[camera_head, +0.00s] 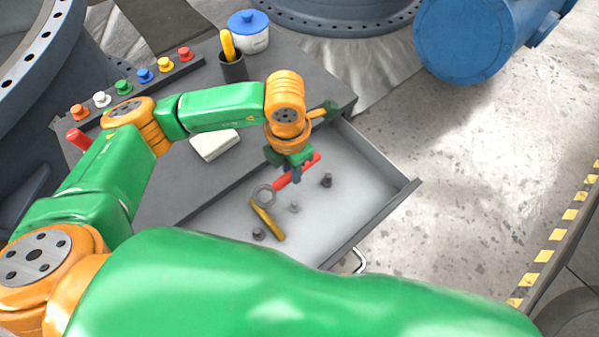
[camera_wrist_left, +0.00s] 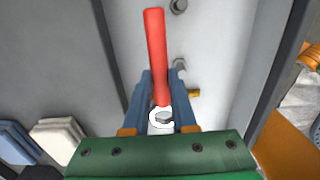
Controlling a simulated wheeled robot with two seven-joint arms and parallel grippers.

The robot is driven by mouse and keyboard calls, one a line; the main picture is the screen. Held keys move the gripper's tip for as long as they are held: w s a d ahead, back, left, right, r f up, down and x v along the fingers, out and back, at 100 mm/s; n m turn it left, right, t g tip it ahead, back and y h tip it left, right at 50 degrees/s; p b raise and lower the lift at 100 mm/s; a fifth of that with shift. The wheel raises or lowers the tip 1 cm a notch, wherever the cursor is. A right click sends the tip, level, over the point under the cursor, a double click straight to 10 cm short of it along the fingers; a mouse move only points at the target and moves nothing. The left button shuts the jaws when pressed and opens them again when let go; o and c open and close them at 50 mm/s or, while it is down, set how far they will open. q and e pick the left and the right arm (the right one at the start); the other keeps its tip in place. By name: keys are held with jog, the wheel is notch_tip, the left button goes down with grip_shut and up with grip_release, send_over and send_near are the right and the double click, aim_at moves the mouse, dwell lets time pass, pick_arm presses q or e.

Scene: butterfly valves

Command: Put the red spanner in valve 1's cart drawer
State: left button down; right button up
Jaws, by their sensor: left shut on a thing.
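The red spanner (camera_head: 298,170) is between the fingers of my left gripper (camera_head: 291,175), over the open drawer (camera_head: 372,185) of the grey cart. Its grey ring end points down and left in the head view. In the left wrist view the fingers (camera_wrist_left: 160,100) are shut on the red spanner (camera_wrist_left: 156,50); its pale ring shows between them, with a grey bolt head seen through it. I cannot tell whether the spanner touches the drawer floor. My right gripper is not in view.
A yellow-handled tool (camera_head: 267,220) and several dark bolts, one of them a bolt (camera_head: 326,180), lie in the drawer. The cart top (camera_head: 180,190) holds coloured buttons, a dark cup (camera_head: 232,67) and a blue-lidded tub (camera_head: 249,38). The drawer's right side is mostly clear.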

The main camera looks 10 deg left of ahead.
pick_arm(q)
jog(key=w+f, duration=0.1)
jog(key=f, duration=0.1)
jog(key=w+d+f+b, duration=0.1)
jog(key=w+f, duration=0.1)
jog(key=f, duration=0.1)
jog(key=shift+w+d, duration=0.15)
jog(key=shift+w, duration=0.05)
jog(key=f, duration=0.3)
jog(key=shift+w, duration=0.2)
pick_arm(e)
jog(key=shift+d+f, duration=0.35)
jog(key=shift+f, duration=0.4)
pick_arm(q)
jog(key=shift+f, duration=0.15)
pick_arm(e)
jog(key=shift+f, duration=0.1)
pick_arm(q)
jog(key=shift+s+f+b, duration=0.1)
jog(key=shift+f+b, duration=0.1)
jog(key=shift+b, duration=0.2)
jog(key=c, duration=0.9)
grip_release()
jog(key=shift+o, duration=0.9)
jog(key=shift+s, duration=0.1)
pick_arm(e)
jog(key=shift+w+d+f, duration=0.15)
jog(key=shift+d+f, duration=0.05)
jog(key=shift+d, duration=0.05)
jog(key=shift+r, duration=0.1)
